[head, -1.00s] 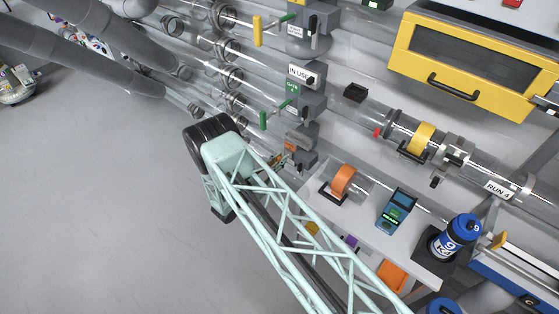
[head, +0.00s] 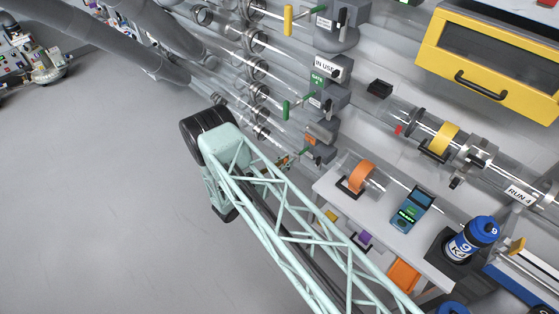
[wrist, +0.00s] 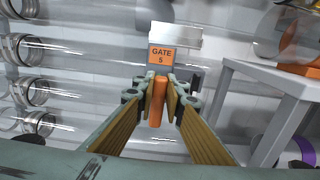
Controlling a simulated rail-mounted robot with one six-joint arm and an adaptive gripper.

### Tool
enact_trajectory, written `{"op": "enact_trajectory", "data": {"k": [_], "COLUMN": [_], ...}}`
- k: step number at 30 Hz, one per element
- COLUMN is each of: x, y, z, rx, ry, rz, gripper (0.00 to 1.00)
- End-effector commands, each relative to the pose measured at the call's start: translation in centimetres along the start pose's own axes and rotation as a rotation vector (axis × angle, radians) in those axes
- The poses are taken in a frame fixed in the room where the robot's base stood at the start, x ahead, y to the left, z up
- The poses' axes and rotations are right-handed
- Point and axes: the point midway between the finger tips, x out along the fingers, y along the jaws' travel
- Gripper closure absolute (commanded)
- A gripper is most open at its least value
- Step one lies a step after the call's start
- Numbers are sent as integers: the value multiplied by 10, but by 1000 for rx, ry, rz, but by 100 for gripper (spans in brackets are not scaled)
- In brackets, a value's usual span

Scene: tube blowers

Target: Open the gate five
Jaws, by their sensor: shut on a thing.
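The orange "GATE 5" label (wrist: 161,56) is upright at the centre of the wrist view, with a pale blank plate above it. Below it the orange gate five handle (wrist: 157,100) stands between the two fingers of my gripper (wrist: 157,103). The fingers are shut on the handle, one pad on each side, and hide part of it. In the head view my gripper (head: 292,160) is small and partly hidden behind my arm, at the lowest gate unit (head: 320,138) on the wall.
Clear tubes (wrist: 90,102) run across behind the handle. A blue bottle (head: 474,238) stands beyond. Floor on the left is open.

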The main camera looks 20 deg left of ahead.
Motion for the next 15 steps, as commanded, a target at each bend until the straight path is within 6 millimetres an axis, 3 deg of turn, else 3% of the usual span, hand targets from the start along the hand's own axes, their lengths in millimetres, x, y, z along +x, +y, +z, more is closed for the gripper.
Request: {"op": "enact_trajectory", "data": {"k": [12, 13, 15], "x": [2, 2, 3], "y": [-5, -5, -6], "z": [0, 0, 0], "rx": [1, 1, 1], "ry": [1, 1, 0], "rz": [-12, -12, -12], "gripper": [100, 88, 82]}}
